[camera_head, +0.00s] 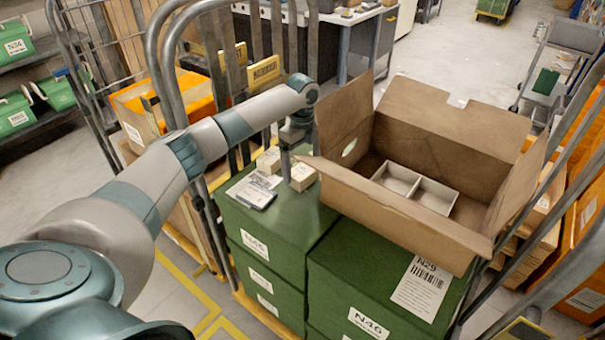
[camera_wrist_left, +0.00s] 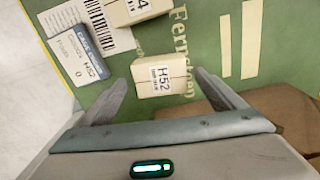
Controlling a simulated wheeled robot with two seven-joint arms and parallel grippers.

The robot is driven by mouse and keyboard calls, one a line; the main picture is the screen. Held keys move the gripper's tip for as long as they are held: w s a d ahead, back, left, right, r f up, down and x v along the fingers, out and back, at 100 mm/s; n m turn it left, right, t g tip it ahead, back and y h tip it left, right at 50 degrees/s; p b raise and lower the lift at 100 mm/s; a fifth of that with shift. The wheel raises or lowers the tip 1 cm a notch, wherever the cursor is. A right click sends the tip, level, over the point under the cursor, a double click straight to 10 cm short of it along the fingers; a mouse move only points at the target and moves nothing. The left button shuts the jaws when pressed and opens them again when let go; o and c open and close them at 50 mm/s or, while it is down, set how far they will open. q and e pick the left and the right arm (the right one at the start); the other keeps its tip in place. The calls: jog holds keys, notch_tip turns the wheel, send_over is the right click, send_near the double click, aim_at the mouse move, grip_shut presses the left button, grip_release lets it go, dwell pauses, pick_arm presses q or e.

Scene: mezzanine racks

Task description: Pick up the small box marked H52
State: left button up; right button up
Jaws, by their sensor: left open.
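The small pale box marked H52 (camera_wrist_left: 165,77) lies on the green box top in the left wrist view. In the head view, it appears to be the right one of two small boxes (camera_head: 304,177). My left gripper (camera_head: 288,172) points down at it from above, partly in front of the small boxes. In the left wrist view my left gripper (camera_wrist_left: 162,82) is open, with one finger on each side of the H52 box and gaps showing. Whether the fingertips are down at its height cannot be told. My right gripper is not in view.
An open cardboard carton (camera_head: 415,205) stands to the right on green boxes (camera_head: 265,228). Cage bars (camera_head: 205,215) rise at the left.

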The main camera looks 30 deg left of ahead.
aim_at(303, 170)
pick_arm(q)
jog(key=shift+f+p, duration=0.45)
jog(key=shift+f, duration=1.15)
jog(key=c, duration=1.2)
